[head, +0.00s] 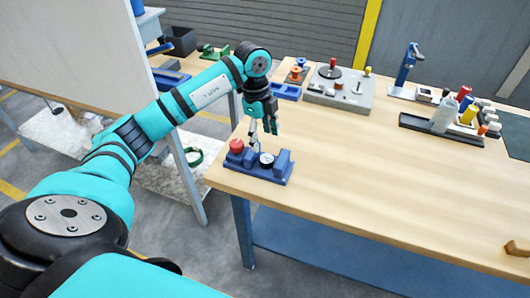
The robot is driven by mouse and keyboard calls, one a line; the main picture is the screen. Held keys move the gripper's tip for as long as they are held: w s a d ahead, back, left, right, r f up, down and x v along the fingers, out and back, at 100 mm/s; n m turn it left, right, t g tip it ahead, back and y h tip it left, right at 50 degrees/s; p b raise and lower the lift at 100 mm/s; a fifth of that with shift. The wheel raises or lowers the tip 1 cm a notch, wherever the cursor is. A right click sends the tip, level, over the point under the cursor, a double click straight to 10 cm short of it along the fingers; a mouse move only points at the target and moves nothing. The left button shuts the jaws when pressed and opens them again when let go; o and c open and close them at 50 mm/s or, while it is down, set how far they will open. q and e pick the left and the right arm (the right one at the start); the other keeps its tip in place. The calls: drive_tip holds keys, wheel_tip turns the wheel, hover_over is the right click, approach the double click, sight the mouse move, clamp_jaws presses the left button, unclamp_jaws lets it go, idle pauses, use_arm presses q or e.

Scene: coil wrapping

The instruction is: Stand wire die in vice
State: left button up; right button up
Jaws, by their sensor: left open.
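The blue vice (283,166) stands at the near left corner of the wooden table, with a red knob (236,146) at its left end. A small round dark piece with a pale face, which looks like the wire die (266,160), is between the vice's blocks; I cannot tell whether it touches both. My left gripper (262,134) points down just above the vice and die, with its fingers apart. It appears clear of the die, though the small gap is hard to judge. My right gripper is not in view.
A grey device (340,90) with knobs, a blue lever press (406,68) and a dark rack (440,127) of coloured cylinders stand along the back. A small brown block (517,248) lies at the right front edge. The middle of the table (370,180) is bare.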

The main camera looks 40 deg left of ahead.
use_arm(q)
drive_tip(key=shift+a+r+b, duration=0.15)
drive_tip(key=shift+r, duration=0.85)
drive_tip(key=shift+a+r+b, duration=0.1)
drive_tip(key=shift+r+b, duration=0.05)
drive_tip(key=shift+r, duration=0.8)
